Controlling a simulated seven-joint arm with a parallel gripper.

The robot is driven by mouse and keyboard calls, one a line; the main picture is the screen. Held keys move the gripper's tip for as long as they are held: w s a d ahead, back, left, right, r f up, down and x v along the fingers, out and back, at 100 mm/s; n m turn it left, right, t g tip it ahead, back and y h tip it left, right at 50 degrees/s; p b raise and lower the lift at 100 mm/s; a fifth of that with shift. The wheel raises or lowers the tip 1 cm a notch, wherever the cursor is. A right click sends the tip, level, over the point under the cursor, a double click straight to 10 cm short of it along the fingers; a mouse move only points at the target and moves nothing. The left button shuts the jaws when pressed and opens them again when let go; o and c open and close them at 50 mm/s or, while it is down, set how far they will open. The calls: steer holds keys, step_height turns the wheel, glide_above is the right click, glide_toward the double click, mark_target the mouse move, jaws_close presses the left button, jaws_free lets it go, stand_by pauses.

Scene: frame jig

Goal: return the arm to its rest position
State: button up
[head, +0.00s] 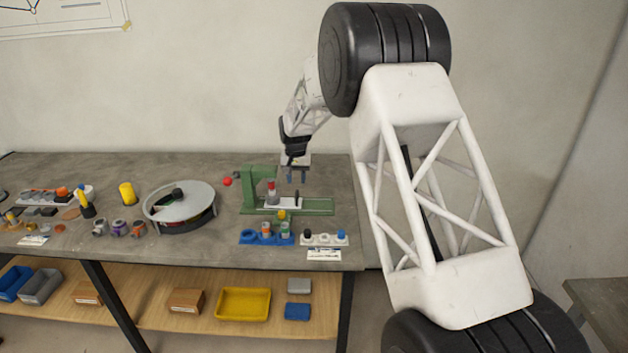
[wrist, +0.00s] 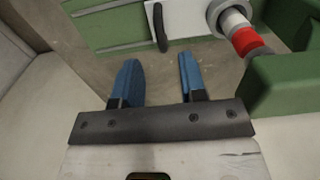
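My gripper (head: 296,177) hangs above the right part of the green frame jig (head: 318,207) on the workbench. In the wrist view my gripper (wrist: 160,80) shows two blue fingers spread apart with nothing between them. The jig (wrist: 110,28) lies beyond the fingertips, with a white plate (wrist: 188,18) and a black handle-like piece (wrist: 160,27) on it. A grey, white and red cylindrical part (wrist: 236,30) sits at the upper right, apart from the fingers. In the head view this part (head: 271,192) stands left of my gripper, by the jig's green upright.
A green block (wrist: 282,85) is close to the right of the fingers. In front of the jig are a blue holder (head: 250,238) and a white holder (head: 325,240). A round turntable (head: 180,203) stands left. The wall is behind; the air above the bench is mostly clear.

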steer(key=s+d+r, duration=0.6)
steer(key=s+r, duration=0.1)
steer(key=s, duration=0.2)
steer(key=s+d+r+t, duration=0.1)
steer(key=s+d+r, duration=0.55)
steer(key=s, duration=0.35)
steer(key=s+d+r, duration=0.6)
steer(key=s+r, duration=0.2)
steer(key=s, duration=0.1)
steer(key=s+d+f, duration=0.1)
steer(key=s+d, duration=0.2)
steer(key=s, duration=0.8)
steer(key=s+d+f+t, duration=0.1)
steer(key=s+d, duration=0.2)
steer(key=s, duration=0.9)
steer(key=s+d, duration=0.3)
steer(key=s, duration=0.8)
steer(key=shift+s+f+t, duration=0.2)
steer(key=shift+f+t, duration=0.1)
steer(key=shift+f, duration=0.1)
